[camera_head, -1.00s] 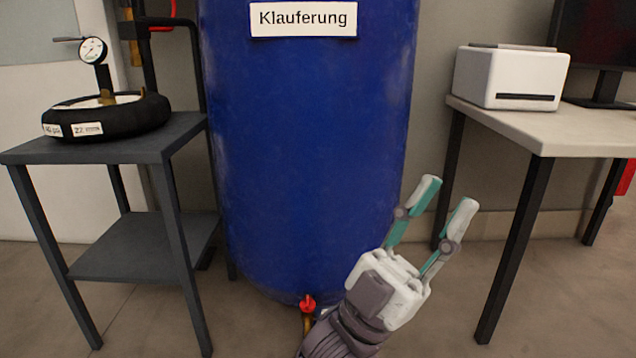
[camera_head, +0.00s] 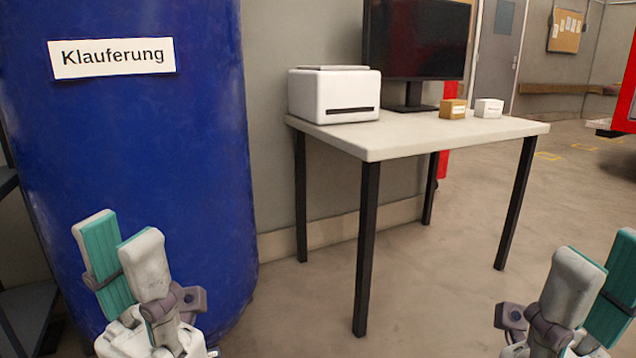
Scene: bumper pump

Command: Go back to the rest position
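My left gripper (camera_head: 120,237) is at the lower left, in front of the blue tank. Its two fingers with teal pads point up and stand apart, with nothing between them. My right gripper (camera_head: 601,252) is at the lower right, over the floor, partly cut off by the picture edge. Its fingers also stand apart and hold nothing visible. Both arms behind the grippers are mostly out of view.
The blue tank (camera_head: 130,150) labelled "Klauferung" stands at the left. A table (camera_head: 440,135) in the middle bears a white printer (camera_head: 335,95), a monitor (camera_head: 418,40) and two small boxes.

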